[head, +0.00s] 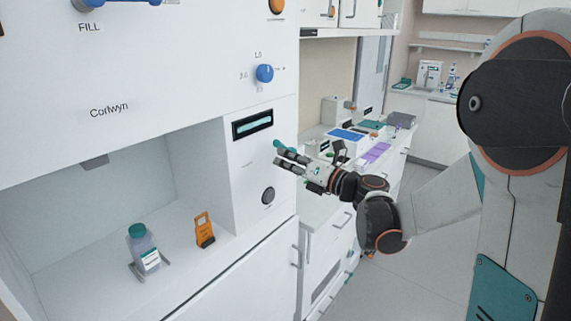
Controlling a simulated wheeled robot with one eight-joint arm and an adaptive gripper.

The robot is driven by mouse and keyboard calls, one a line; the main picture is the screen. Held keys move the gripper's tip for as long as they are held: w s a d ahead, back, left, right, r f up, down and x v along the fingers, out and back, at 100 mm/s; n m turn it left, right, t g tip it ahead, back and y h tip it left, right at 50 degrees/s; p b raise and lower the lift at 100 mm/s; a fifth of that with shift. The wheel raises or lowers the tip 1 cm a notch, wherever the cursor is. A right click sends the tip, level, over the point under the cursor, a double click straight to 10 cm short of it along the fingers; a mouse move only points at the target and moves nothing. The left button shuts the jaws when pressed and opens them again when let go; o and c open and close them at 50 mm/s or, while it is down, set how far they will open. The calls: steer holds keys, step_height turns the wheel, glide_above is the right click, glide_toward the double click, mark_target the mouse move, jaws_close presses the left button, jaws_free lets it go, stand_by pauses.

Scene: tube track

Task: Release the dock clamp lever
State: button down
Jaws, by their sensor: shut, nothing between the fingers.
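An orange upright piece with a dark base (204,230), which looks like the clamp lever, stands on the floor of the white machine's recess. To its left, a clear bottle with a green cap and white label (146,250) stands in a small grey holder, the dock. My gripper (282,153) is shut and empty. It is in front of the machine's right panel, above and to the right of the orange piece, and apart from it. The fingers point left. How the orange piece joins the dock cannot be told.
The machine's right panel carries a display (252,124), a round dark knob (268,195) and a blue knob (265,73) above. A cluttered counter (396,128) lies behind my arm. Open floor (415,240) is at right.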

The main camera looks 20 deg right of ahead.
steer(key=r, duration=0.1)
steer(key=m, duration=0.1)
steer(key=r+p, duration=0.1)
steer(key=shift+w+d+r+m, duration=0.3)
steer(key=shift+d+r, duration=0.05)
steer(key=shift+d, duration=0.05)
steer(key=shift+w+d+r+p, duration=0.3)
steer(key=shift+w+d+r, duration=0.35)
steer(key=shift+d+r, duration=0.3)
steer(key=shift+w+r, duration=0.1)
steer(key=shift+r, duration=0.05)
